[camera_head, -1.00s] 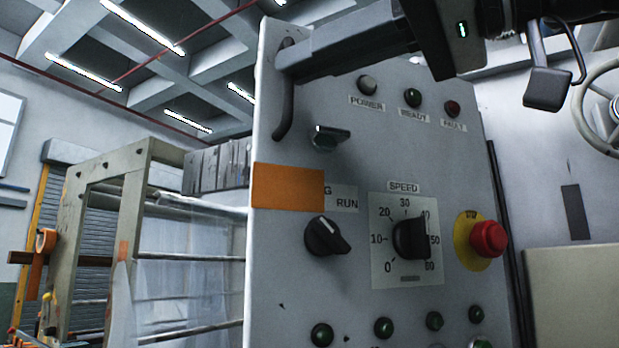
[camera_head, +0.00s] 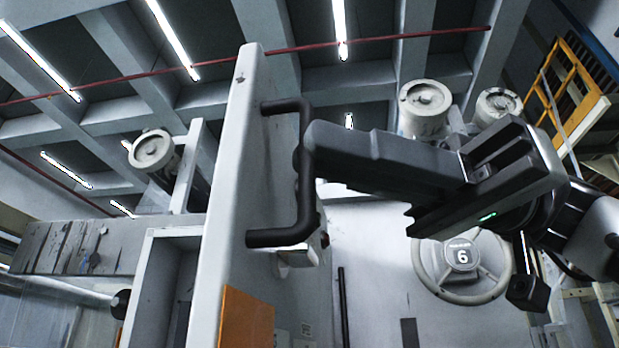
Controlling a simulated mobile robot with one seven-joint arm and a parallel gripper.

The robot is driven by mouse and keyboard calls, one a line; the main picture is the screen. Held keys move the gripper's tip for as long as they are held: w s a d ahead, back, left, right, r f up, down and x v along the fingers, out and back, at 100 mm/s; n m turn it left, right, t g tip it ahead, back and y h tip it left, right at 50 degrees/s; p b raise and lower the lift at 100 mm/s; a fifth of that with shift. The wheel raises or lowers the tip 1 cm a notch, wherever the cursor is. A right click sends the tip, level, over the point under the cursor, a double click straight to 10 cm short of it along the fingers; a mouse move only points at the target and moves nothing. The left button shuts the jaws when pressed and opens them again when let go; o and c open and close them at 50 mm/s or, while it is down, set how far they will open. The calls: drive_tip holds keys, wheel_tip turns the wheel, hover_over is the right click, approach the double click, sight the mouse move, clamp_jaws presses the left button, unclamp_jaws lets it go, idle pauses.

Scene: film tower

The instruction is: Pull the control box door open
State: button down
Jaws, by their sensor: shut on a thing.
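The control box door (camera_head: 225,200) is a pale grey panel, seen nearly edge-on in the head view. It stands swung out from the box body (camera_head: 160,275), whose open inside shows to the left of the door. A black D-shaped handle (camera_head: 300,221) sticks out from the door's front. My gripper (camera_head: 308,150) comes in from the right and is shut on the handle's upright bar near its upper part. The fingertips partly hide that bar. An orange patch (camera_head: 247,318) is on the lower door. A small latch-like part (camera_head: 300,252) shows behind the handle's lower end.
Pale cylinders (camera_head: 426,106) stand at the upper right. A yellow ladder-like frame (camera_head: 572,95) is at the far right. A weathered grey beam (camera_head: 80,247) lies left of the box.

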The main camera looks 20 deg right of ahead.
idle(0.4)
drive_tip(key=c, duration=1.9)
unclamp_jaws()
drive_tip(key=shift+s, duration=0.1)
drive_tip(key=shift+o, duration=0.2)
drive_tip(key=shift+d, duration=0.1)
drive_tip(key=d+p, duration=0.3)
drive_tip(key=d, duration=1.4)
drive_tip(key=shift+d+p, duration=0.2)
drive_tip(key=shift+p, duration=0.2)
